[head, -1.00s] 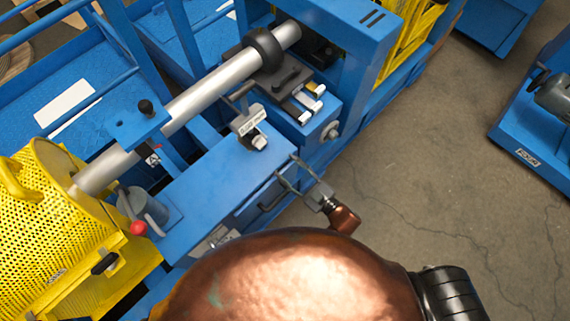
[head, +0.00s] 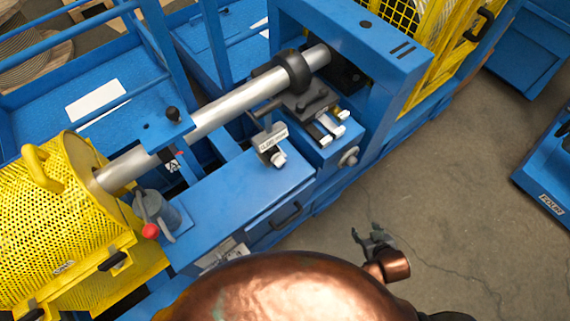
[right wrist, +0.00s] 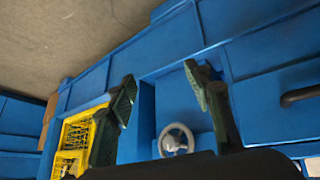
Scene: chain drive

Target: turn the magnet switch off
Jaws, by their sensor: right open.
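A small grey block with a white label (head: 273,138) and a pale round knob (head: 279,159) stands on the blue bench top (head: 225,198). A grey cylinder (head: 157,208) with a red-ball lever (head: 150,231) stands at the bench's left end. I cannot read the label or tell for sure which is the magnet switch. My right gripper (head: 375,236) is open and empty, out past the bench's front edge and apart from both. In the right wrist view its spread fingers (right wrist: 160,73) face the blue front. My left gripper is not in view.
A silver shaft (head: 220,114) with a black collar runs above the bench. A yellow mesh guard (head: 60,215) is at left. A grey handwheel (head: 348,157) and a dark drawer handle (head: 287,213) stick out in front. The floor (head: 440,190) at right is clear.

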